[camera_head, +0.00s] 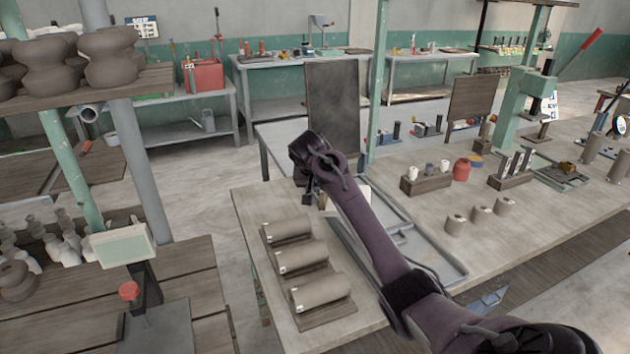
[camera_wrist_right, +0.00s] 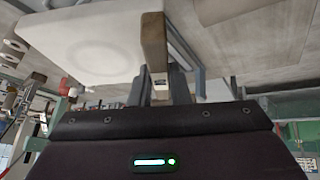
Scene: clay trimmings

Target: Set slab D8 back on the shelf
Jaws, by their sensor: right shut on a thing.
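In the right wrist view the gripper (camera_wrist_right: 160,88) is shut on a narrow brown piece (camera_wrist_right: 154,42) seen edge-on, with a small light tag near the fingers. I take it for slab D8, but the tag is too small to read. In the head view the arm mostly hides the held piece. A wooden shelf (camera_head: 70,92) with clay pots stands at the upper left. My left gripper is not in view.
Several clay rolls (camera_head: 320,291) lie on boards at the table's near left. A dark upright panel (camera_head: 335,110) stands behind my gripper. Small clay cylinders (camera_head: 455,222) and a red jar (camera_head: 461,170) stand to the right. A pale rounded board (camera_wrist_right: 85,45) shows in the wrist view.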

